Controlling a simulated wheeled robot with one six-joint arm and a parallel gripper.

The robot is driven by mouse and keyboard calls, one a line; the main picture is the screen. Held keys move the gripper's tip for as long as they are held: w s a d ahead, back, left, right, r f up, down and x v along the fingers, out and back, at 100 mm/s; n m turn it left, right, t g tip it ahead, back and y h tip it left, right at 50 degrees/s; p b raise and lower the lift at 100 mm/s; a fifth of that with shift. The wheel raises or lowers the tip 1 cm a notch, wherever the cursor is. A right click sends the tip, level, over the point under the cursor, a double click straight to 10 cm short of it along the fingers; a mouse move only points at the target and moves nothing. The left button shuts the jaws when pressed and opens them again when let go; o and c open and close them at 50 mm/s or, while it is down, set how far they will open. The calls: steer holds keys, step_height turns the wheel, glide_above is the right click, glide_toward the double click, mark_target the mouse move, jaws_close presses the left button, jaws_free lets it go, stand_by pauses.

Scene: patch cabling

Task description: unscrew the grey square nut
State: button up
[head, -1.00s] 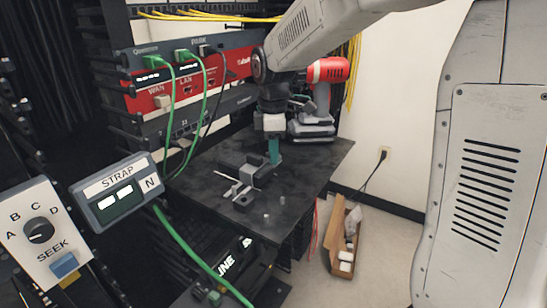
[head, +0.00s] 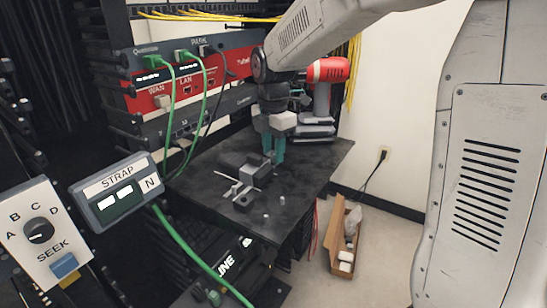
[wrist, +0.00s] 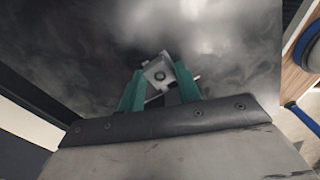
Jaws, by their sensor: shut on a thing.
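The grey square nut (wrist: 153,66) is in the wrist view, a light grey square piece with a round dark centre. It sits between the two green fingers of my gripper (wrist: 159,80), which is shut on it. The nut's edges look turned relative to a grey piece behind it. In the head view my gripper (head: 274,157) points down at the dark table, beside a dark and grey fixture (head: 246,176). I cannot make out the nut there; the fingers and fixture seem to hide it.
The dark table (head: 315,162) has small grey pegs (head: 266,215) near its front. A red and grey power drill (head: 326,72) stands behind my gripper. The rack with green cables (head: 205,95) is on the left. An open cardboard box (head: 334,238) lies on the floor.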

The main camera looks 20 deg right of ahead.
steer(key=n, duration=0.5)
stand_by(0.3)
steer(key=o, duration=0.7)
steer(key=shift+r, duration=0.15)
